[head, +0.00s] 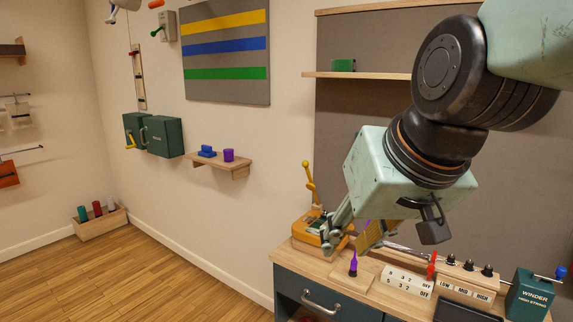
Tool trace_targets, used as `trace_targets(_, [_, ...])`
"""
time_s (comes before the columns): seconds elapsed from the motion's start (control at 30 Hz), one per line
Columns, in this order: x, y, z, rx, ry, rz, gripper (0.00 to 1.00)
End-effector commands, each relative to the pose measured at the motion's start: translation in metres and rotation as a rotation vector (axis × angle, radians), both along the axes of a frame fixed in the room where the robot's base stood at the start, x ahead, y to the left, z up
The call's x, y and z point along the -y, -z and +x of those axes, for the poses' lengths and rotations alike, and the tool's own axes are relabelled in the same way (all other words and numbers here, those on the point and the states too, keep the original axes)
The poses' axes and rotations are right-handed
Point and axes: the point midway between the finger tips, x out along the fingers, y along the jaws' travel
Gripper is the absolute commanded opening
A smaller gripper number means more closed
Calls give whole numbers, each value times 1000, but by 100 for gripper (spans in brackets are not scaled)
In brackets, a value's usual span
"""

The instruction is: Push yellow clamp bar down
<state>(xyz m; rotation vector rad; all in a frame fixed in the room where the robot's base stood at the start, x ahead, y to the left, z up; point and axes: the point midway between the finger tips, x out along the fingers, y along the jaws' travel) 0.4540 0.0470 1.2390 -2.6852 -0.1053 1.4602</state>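A yellow clamp bar (311,187) with a round knob stands upright at the back of a yellow-orange clamp device (308,227), at the left end of the wooden workbench. My gripper (331,245) points down beside the device, on its right. Its fingers overlap the device's right side in the picture, and I cannot tell whether they touch it. The fingers are seen edge-on, so their opening is unclear. They are below and to the right of the bar's knob. Part of the device is hidden behind my gripper.
Right of my gripper stand a purple-topped peg (353,265) on a small wooden base, white label blocks (405,281), a red lever (432,265), black knobs (468,265) and a green winder box (530,296). A wall shelf (217,164) holds blue and purple pieces. Floor space is open at left.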

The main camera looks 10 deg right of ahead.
Motion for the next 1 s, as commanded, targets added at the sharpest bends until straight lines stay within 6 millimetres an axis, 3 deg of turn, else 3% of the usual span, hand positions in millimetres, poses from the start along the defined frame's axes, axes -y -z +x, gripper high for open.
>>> trace_targets(0.4, [-25,-18,122,151,34,56,29])
trace_targets(1.0, [-43,-27,278,365,128,91,29])
